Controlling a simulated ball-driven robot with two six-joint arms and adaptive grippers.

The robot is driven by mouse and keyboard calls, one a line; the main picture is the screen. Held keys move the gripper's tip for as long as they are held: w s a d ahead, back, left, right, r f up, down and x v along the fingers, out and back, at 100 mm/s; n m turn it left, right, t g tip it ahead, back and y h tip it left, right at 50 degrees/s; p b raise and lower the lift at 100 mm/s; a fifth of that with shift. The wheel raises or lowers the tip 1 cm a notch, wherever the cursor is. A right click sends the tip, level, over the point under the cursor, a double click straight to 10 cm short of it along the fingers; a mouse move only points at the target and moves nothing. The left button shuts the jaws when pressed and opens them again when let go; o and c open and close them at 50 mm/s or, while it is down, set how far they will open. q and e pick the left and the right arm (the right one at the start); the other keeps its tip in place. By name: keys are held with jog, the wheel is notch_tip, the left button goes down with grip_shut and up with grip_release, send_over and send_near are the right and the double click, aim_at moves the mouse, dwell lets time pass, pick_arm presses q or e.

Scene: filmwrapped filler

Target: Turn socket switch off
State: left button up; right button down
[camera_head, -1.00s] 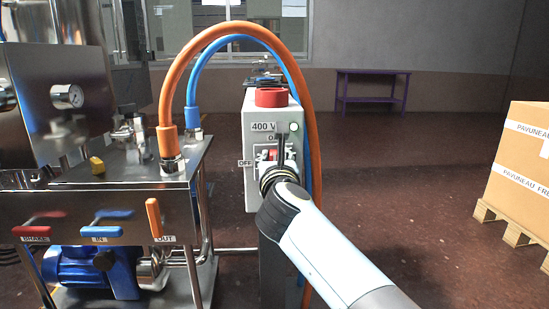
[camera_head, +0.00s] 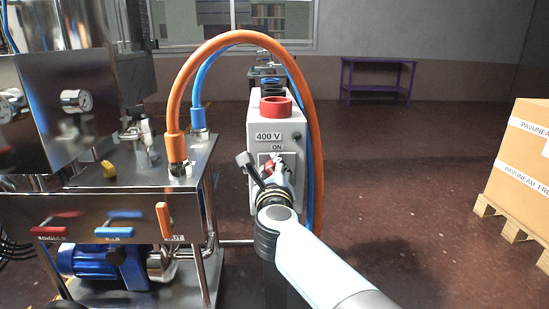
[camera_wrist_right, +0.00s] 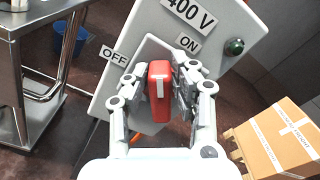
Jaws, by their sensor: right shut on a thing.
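The socket switch is a grey-white box (camera_head: 262,195) marked "400 V", with a red rotary handle on its front and a red round part (camera_head: 275,106) on top. In the right wrist view, the red handle (camera_wrist_right: 160,100) sits between the fingers of my right gripper (camera_wrist_right: 162,82), which is shut on it. The handle's white line points between the "ON" label (camera_wrist_right: 187,43) and the "OFF" label (camera_wrist_right: 114,56). The lamp (camera_wrist_right: 235,46) looks dark green. In the head view, my right gripper (camera_head: 262,172) covers part of the handle and the "OFF" label. My left gripper is out of view.
Orange (camera_head: 176,100) and blue hoses arch from the steel machine (camera_head: 120,200) on the left to behind the box. A carton (camera_head: 520,160) on a pallet stands at right. A purple table (camera_head: 378,66) is at the back.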

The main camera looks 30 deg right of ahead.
jog(key=shift+a+r+n+p, duration=0.1)
jog(key=shift+n+p, duration=0.2)
jog(key=shift+n, duration=0.2)
jog(key=shift+w+n+p, duration=0.1)
jog(key=shift+n+p, duration=0.2)
jog(key=shift+n, duration=0.2)
jog(key=n, duration=0.1)
jog(key=n+p, duration=0.1)
jog(key=f+n+p, duration=0.1)
jog(key=shift+w+a+n, duration=0.15)
jog(key=shift+a+n, duration=0.15)
jog(key=shift+a+f+n+p, duration=0.1)
jog(key=shift+f+n+p, duration=0.25)
jog(key=shift+n, duration=0.55)
jog(key=shift+f+n+p, duration=0.2)
jog(key=shift+n+p, duration=0.35)
jog(key=shift+n, duration=0.35)
jog(key=shift+a+f+n+p, duration=0.1)
jog(key=shift+f+n+p, duration=0.25)
jog(key=shift+n, duration=0.55)
